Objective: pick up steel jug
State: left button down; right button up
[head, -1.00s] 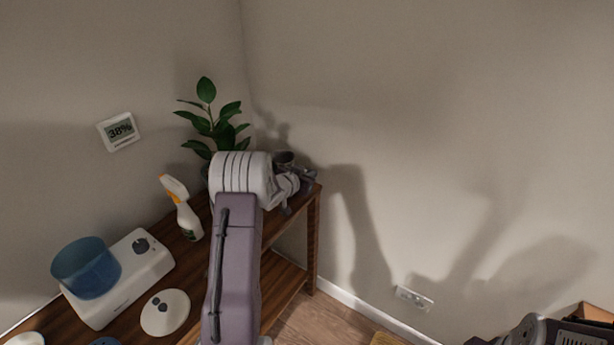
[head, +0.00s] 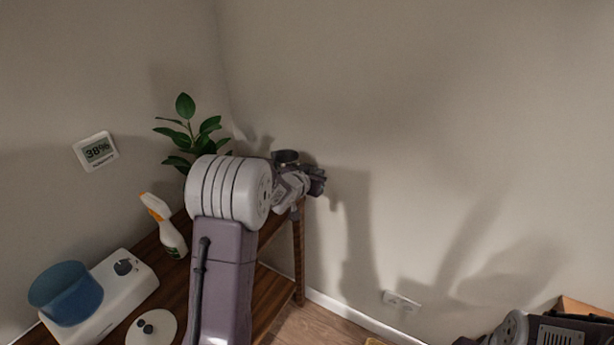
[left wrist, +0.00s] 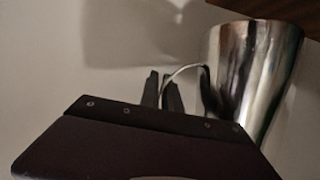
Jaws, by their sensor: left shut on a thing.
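The steel jug (left wrist: 250,75) is a shiny tapered metal vessel at the right of the left wrist view, with a thin curved handle toward the fingers. My left gripper (left wrist: 178,92) has its dark fingers at this handle and is shut on it. In the head view my left gripper (head: 314,182) is beyond my arm, over the far right end of the shelf unit. There my arm covers much of the area, and I cannot clearly make out the jug. My right gripper is not in view.
The wooden shelf unit (head: 298,262) stands against the walls. It carries a spray bottle (head: 168,232), a white device with a blue bowl (head: 66,293), and a white round lid (head: 152,328). A plant (head: 190,135) stands behind my arm. Right of the shelf unit is open floor.

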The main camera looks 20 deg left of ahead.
pick_arm(q)
jog(key=d+r, duration=0.1)
jog(key=d, duration=0.1)
jog(key=shift+s+d+r, duration=0.15)
jog(key=shift+d+r, duration=0.25)
